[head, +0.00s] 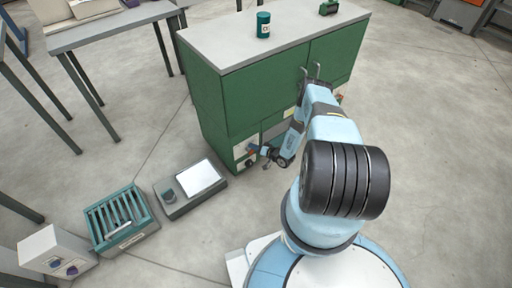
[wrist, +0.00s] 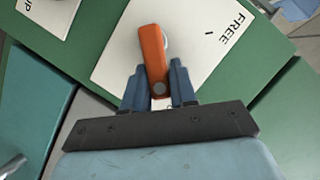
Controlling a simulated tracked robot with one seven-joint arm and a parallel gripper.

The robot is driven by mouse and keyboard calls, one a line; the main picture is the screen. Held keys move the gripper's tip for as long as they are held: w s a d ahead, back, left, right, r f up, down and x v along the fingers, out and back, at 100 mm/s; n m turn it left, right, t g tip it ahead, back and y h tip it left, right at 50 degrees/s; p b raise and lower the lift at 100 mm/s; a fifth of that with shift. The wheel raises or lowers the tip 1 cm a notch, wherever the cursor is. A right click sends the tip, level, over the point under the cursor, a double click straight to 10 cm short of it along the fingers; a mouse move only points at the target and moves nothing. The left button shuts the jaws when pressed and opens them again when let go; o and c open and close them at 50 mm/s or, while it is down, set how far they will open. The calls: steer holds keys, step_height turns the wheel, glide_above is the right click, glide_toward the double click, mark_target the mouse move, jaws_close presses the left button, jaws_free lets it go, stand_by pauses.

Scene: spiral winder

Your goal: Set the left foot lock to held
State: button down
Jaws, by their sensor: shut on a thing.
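The foot lock is an orange lever (wrist: 152,50) on a white plate (wrist: 115,62) fixed to the green cabinet, seen in the wrist view. The plate reads "FREE" at the upper right, beside a short black tick. The lever's free end lies between the blue fingers of my gripper (wrist: 157,72), which is shut on it. Any "held" mark is not visible. In the head view my gripper (head: 262,151) is low at the left end of the green cabinet (head: 215,110); the lever is too small to make out there.
A second white plate (wrist: 48,12) with lettering ending in "UP" is at the wrist view's upper left. In the head view, a grey device (head: 178,203) and a teal slatted crate (head: 105,238) stand on the floor to the left. A green can (head: 263,26) stands on the cabinet top.

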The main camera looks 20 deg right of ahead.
steer(key=shift+w+d+r, duration=0.1)
steer(key=shift+w+d, duration=0.1)
steer(key=shift+d, duration=0.2)
steer(key=c, duration=1.2)
jaws_free()
steer(key=shift+o, duration=1)
steer(key=shift+a, duration=0.1)
steer(key=shift+s, duration=0.1)
steer(key=shift+a, duration=0.1)
steer(key=shift+s, duration=0.1)
steer(key=v, duration=1.3)
steer(key=shift+s, duration=0.3)
